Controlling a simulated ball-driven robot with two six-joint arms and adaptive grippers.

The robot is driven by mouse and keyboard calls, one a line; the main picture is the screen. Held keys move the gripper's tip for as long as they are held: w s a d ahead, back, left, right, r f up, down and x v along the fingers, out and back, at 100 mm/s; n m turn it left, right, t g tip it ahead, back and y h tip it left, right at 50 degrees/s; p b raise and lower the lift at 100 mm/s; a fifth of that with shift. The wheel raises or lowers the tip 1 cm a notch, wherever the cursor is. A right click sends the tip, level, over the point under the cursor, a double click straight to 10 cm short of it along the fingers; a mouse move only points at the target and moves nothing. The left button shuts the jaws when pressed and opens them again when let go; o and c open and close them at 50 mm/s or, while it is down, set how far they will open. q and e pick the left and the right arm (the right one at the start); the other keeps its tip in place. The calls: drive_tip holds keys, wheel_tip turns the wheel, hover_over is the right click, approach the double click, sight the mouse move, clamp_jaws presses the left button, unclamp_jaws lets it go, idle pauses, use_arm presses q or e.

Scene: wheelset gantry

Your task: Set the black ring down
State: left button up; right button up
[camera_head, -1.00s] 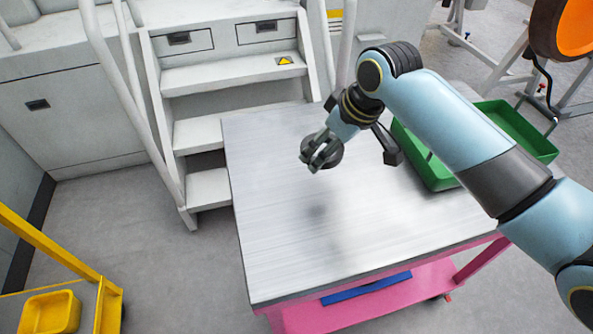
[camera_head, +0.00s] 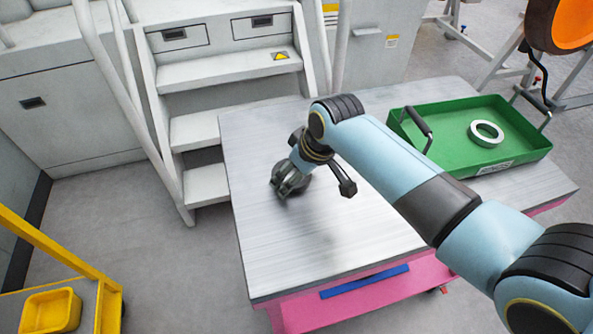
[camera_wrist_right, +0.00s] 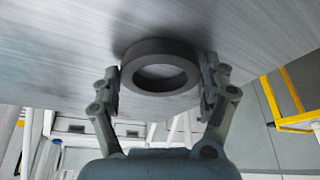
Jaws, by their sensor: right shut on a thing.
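The black ring (camera_wrist_right: 160,48) is dark grey, with its open hole showing in the right wrist view. My right gripper (camera_wrist_right: 160,76) is shut on it, one finger on each side of the outer rim. In the head view my right gripper (camera_head: 286,184) is low over the left part of the metal table top (camera_head: 330,235), and the ring (camera_head: 304,183) is partly hidden by the fingers. A dark shadow lies close to the ring on the table. I cannot tell whether the ring touches the surface. My left gripper is not in view.
A green tray (camera_head: 462,160) with a pale ring (camera_head: 486,133) in it stands on the right of the table. Grey steps (camera_head: 205,130) with handrails stand behind the table's left edge. The front of the table top is clear. A yellow bin (camera_head: 50,312) is at lower left.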

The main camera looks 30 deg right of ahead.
drive_tip(key=o, duration=1.2)
drive_tip(key=shift+s+d+r, duration=0.1)
drive_tip(key=shift+r, duration=0.35)
drive_tip(key=v, duration=1.1)
drive_tip(key=shift+p, duration=0.35)
drive_tip(key=shift+r, duration=0.1)
